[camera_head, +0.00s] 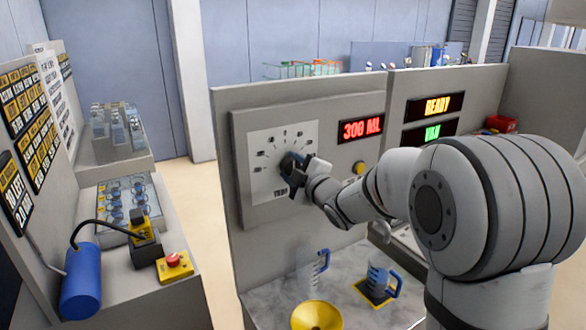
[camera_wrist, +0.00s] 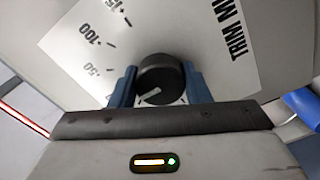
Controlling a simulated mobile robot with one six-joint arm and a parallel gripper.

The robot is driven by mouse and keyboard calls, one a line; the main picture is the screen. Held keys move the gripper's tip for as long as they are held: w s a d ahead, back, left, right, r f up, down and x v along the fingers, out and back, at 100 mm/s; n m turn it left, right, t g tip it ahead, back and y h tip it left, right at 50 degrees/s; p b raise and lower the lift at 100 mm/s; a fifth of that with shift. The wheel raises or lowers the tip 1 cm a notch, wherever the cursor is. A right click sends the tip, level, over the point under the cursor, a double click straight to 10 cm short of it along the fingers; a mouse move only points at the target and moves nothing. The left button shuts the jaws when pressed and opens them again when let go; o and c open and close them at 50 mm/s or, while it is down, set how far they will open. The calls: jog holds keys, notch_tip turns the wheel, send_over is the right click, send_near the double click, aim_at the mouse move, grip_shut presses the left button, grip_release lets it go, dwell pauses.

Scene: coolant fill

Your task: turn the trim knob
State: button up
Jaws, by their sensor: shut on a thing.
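The trim knob (camera_wrist: 160,79) is black and round with a white pointer line. It sits on a white dial plate (camera_head: 268,180) with tick marks and numbers on the grey panel. My gripper (camera_wrist: 160,88) has one blue-grey finger on each side of the knob and is shut on it. In the head view my gripper (camera_head: 293,170) covers much of the knob. Part of the dial is hidden behind my gripper.
A red display reading 300 ML (camera_head: 361,128) and a yellow button (camera_head: 359,168) are right of the dial. A READY display (camera_head: 437,106) is further right. Below stand a yellow funnel (camera_head: 316,316) and a jug with a blue handle (camera_head: 381,282). A blue cylinder (camera_head: 81,284) is at left.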

jog(key=shift+f+m+b, duration=0.15)
jog(key=shift+m+b, duration=0.7)
jog(key=shift+m, duration=0.15)
jog(key=shift+m+b, duration=0.6)
jog(key=shift+m, duration=1.3)
jog(key=o, duration=1)
jog(key=shift+s, duration=0.1)
